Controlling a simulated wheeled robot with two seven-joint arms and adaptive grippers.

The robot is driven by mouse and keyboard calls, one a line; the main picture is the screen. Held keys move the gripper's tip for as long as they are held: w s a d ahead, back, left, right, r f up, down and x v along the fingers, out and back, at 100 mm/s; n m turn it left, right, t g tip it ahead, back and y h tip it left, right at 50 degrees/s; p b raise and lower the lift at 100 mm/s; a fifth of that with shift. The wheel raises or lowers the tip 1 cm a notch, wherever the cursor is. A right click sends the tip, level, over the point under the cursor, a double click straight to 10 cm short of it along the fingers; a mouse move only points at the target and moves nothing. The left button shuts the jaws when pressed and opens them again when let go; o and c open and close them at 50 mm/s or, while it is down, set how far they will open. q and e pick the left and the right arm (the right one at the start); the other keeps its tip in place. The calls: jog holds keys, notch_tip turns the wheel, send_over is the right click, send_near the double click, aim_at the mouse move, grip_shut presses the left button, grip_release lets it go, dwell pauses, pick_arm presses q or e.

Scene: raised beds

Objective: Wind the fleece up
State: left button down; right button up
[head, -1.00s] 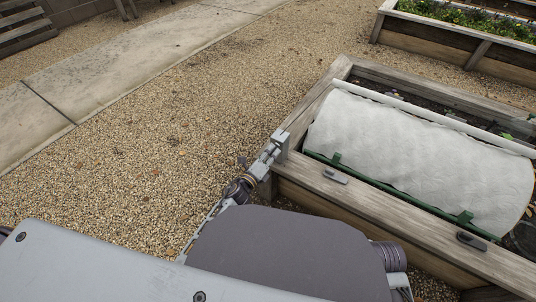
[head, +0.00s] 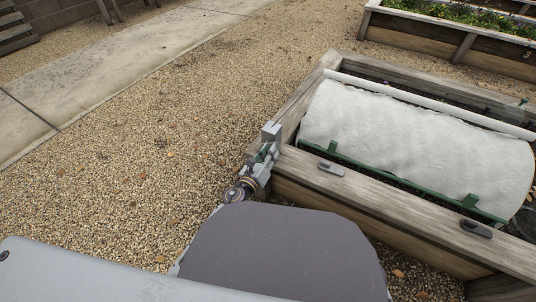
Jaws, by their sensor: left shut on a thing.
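The white fleece (head: 400,135) lies arched over the raised bed, like a low tunnel. A white tube (head: 430,103) runs along its far edge and a green bar (head: 400,181) along its near edge. My left gripper (head: 268,147) is at the bed's near left corner, left of the fleece and apart from its cloth. It is shut on a small dark green piece (head: 263,153), mostly hidden by the fingers. Whether that piece joins the green bar, I cannot tell. My right gripper is out of view.
The bed's wooden frame (head: 395,212) carries two dark clips, one on the left (head: 331,168) and one on the right (head: 476,229). Another planted bed (head: 455,40) stands at the back right. Open gravel (head: 160,150) and a paved path (head: 100,70) lie to the left.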

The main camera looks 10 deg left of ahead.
pick_arm(q)
jog(key=shift+d+f+m, duration=0.1)
jog(key=shift+f+m, duration=0.05)
jog(key=shift+m, duration=0.15)
jog(key=c, duration=1.3)
grip_release()
jog(key=shift+o, duration=0.2)
jog(key=shift+r, duration=0.55)
jog(key=shift+w+r, duration=0.1)
jog(key=shift+r, duration=0.35)
jog(key=shift+r, duration=0.3)
jog(key=shift+r, duration=3.7)
